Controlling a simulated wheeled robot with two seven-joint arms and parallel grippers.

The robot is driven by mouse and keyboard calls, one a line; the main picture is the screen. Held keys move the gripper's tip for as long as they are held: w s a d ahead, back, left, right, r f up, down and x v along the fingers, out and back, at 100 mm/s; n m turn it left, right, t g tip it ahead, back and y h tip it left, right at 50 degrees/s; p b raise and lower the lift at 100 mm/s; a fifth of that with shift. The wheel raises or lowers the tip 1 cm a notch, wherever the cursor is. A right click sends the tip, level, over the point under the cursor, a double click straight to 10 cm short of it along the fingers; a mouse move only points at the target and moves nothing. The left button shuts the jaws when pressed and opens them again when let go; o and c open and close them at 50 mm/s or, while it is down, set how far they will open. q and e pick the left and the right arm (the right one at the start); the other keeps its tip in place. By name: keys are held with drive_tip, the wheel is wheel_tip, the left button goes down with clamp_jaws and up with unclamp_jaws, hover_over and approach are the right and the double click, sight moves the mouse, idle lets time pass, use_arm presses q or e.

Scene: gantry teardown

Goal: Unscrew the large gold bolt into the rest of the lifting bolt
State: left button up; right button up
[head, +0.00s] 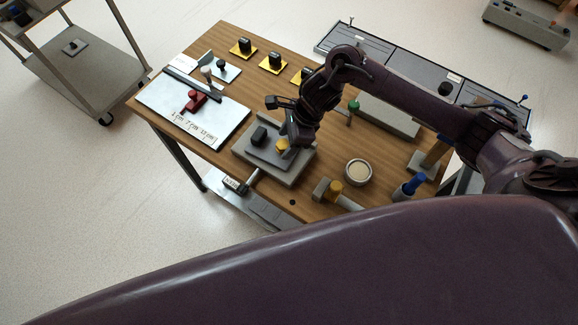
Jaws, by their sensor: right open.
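My right gripper (284,122) reaches in from the right and hangs over the grey block (297,176) near the front middle of the table. It is open. A gold bolt head (282,146) shows on this block, right below the gripper and partly hidden by it. I cannot tell whether a finger touches it. Another gold piece (334,190) stands on a small grey holder at the front edge, to the right. A blue-topped piece (413,184) sits in another holder farther right. I cannot tell which holder is the lifting bolt's rest. My left gripper is not in view.
The wooden table (215,165) carries a white plate (170,110) with a red clamp (195,99), yellow-based black knobs (243,47) at the back, and a round cup (358,171). A green-topped piece (353,104) stands behind. A cart (90,70) is at the left.

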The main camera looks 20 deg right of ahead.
drive_tip(key=c, duration=1.2)
drive_tip(key=b, duration=0.1)
drive_tip(key=n+b, duration=0.1)
drive_tip(key=b, duration=0.1)
drive_tip(key=shift+w+f+n+g, duration=0.2)
drive_tip(key=shift+f+n+g, duration=0.05)
drive_tip(key=shift+n+g, duration=0.05)
drive_tip(key=shift+s+r, duration=0.1)
drive_tip(key=shift+r, duration=0.15)
drive_tip(key=shift+f+n+g+b, duration=0.25)
drive_tip(key=shift+n+b, duration=0.45)
drive_tip(key=shift+b, duration=0.5)
drive_tip(key=shift+r+n+g, duration=0.2)
drive_tip(key=shift+n+g, duration=0.05)
drive_tip(key=shift+n, duration=0.25)
drive_tip(key=o, duration=1.2)
drive_tip(key=shift+r, duration=0.1)
